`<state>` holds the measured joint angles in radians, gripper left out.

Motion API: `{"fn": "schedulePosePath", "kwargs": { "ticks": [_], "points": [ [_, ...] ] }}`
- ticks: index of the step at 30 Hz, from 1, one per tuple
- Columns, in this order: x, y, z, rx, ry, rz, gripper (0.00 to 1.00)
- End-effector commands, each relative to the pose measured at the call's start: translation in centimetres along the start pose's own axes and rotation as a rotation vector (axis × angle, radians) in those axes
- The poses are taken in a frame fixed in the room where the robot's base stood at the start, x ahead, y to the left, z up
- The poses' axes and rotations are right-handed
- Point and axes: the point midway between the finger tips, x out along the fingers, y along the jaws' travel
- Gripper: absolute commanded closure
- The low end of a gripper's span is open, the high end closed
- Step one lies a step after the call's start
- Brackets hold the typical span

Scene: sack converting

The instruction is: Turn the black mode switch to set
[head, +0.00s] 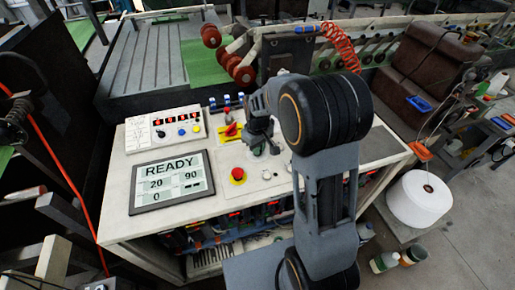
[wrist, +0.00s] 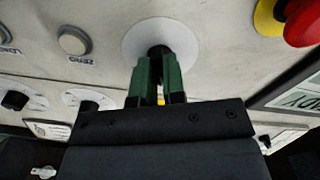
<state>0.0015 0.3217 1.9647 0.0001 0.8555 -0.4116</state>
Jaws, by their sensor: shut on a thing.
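The black mode switch (wrist: 158,50) shows in the wrist view as a dark knob on a round white dial plate. Most of it is hidden between the fingertips. My gripper (wrist: 158,68) has its two green fingers shut on the switch, one on each side. In the head view my gripper (head: 262,148) reaches down to the panel top, right of the red emergency button, and the arm covers the switch there. The dial marks are not readable, so I cannot tell which position the switch points to.
A red emergency button (head: 238,175) on yellow sits close by on the panel. The display (head: 171,181) reads READY, 20, 90 and 0. Other black knobs (wrist: 88,106) and a grey ZERO button (wrist: 74,40) are near the gripper. A white thread cone (head: 419,199) stands at right.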

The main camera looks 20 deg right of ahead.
Motion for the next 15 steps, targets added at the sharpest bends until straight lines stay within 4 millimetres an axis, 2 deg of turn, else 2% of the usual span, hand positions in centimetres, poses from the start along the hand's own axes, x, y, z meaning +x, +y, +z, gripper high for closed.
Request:
{"fn": "schedulePosePath", "kwargs": {
  "ticks": [6, 15],
  "points": [
    [0.02, 0.04, -0.04, -0.165, 0.001, 0.001, 1.00],
    [-0.05, 0.05, -0.05, -0.324, 0.002, 0.002, 1.00]
  ]
}}
